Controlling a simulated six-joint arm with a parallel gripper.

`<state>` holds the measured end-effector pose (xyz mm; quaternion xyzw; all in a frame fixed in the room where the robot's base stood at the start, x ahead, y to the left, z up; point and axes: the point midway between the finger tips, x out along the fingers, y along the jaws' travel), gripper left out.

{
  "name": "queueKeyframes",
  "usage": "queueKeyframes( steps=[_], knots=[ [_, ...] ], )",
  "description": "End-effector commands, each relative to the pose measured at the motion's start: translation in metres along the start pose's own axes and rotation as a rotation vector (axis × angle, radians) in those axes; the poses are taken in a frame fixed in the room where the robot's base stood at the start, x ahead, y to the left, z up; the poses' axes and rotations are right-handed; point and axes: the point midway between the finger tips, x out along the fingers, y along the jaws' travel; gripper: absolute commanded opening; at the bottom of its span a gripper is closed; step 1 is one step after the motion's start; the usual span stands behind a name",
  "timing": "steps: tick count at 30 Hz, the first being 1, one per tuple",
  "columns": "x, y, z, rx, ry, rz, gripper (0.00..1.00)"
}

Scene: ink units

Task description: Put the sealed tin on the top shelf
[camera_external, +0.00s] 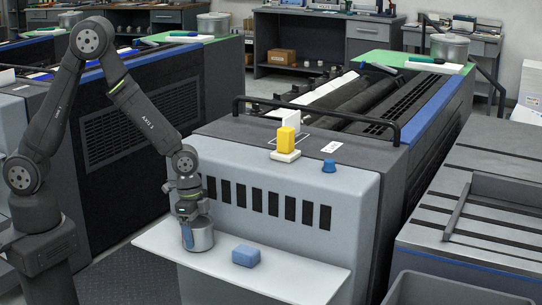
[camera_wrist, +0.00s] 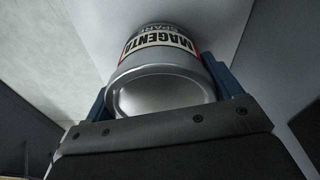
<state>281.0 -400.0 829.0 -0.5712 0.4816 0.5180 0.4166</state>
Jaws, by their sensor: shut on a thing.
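A silver tin (camera_external: 203,239) is in my gripper (camera_external: 191,228), over the left part of the white shelf (camera_external: 285,282) on the front of the grey machine. I cannot tell whether its base touches the shelf. In the wrist view the tin (camera_wrist: 160,82) sits between my two blue fingers, which are shut on its sides. Its label reads "MAGENTA" with "SPARE" below, and a smooth round silver end faces the camera. I cannot tell from the frames which surface is the top shelf.
A blue sponge-like block (camera_external: 246,256) lies on the white shelf to the right of the tin. A yellow item (camera_external: 287,140) and a blue knob (camera_external: 329,166) are on the machine top. A dark rail (camera_external: 318,115) crosses behind them. Another tin (camera_external: 449,47) stands farther back.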

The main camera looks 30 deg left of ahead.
Motion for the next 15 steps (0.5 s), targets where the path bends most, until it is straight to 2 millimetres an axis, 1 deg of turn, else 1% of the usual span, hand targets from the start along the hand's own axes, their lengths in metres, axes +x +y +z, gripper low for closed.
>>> queueKeyframes(
  steps=[5,6,8,15],
  knots=[
    [0.0025,-0.0001,0.0000,0.000,0.000,0.000,0.45],
    [0.0030,0.0000,0.0004,0.000,0.000,0.000,0.88],
    [0.0028,0.0000,0.0003,0.000,-0.001,0.000,1.00],
    [0.0021,0.0000,0.0002,0.000,0.000,0.000,1.00]
  ],
)
